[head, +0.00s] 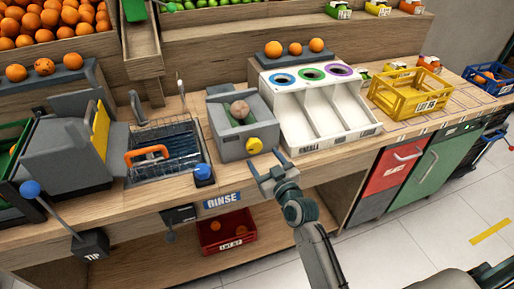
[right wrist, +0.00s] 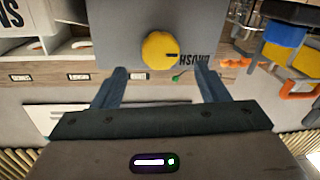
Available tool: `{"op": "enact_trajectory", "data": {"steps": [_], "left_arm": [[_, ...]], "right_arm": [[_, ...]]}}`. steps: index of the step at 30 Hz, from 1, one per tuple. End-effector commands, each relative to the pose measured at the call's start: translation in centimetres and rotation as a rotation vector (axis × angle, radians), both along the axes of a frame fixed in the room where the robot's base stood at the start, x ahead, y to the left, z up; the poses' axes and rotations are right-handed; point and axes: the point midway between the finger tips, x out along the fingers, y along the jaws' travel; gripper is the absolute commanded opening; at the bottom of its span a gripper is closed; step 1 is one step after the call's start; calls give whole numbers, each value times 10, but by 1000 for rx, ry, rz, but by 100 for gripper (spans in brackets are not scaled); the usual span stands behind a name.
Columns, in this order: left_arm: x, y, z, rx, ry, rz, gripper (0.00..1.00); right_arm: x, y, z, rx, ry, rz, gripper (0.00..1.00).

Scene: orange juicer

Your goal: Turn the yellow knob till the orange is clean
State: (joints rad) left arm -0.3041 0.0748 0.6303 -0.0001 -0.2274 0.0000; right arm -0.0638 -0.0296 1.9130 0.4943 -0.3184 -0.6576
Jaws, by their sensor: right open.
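The yellow knob (head: 254,146) is on the front of a grey box-shaped brush unit (head: 229,147). In the right wrist view the yellow knob (right wrist: 160,50) has a dark mark on its face and sits just beyond my fingertips, between their lines. An orange (head: 240,110), dull and brownish, rests in the top of the brush unit. My right gripper (head: 266,162) is open and empty, in front of and a little below the knob, apart from it. It also shows in the right wrist view (right wrist: 160,72). My left gripper is not seen.
A white sorter (head: 320,110) with coloured rings stands right of the unit. A sink (head: 165,155) with an orange handle and a blue knob (head: 203,172) is on its left. A yellow crate (head: 412,95) stands farther right. A red crate (head: 228,232) sits below the counter.

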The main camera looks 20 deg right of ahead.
Motion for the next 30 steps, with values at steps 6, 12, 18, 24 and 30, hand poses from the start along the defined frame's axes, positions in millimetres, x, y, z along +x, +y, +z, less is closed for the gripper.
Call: {"op": "enact_trajectory", "data": {"steps": [6,12,18,24,30], "left_arm": [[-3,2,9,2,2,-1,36],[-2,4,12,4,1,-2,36],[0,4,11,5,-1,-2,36],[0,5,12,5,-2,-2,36],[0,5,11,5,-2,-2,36]], "right_arm": [[37,6,2,0,0,0,68],[52,8,0,0,1,0,68],[54,8,0,0,0,-1,68],[53,8,-1,0,0,-1,46],[53,8,-1,0,1,-1,24]]}}
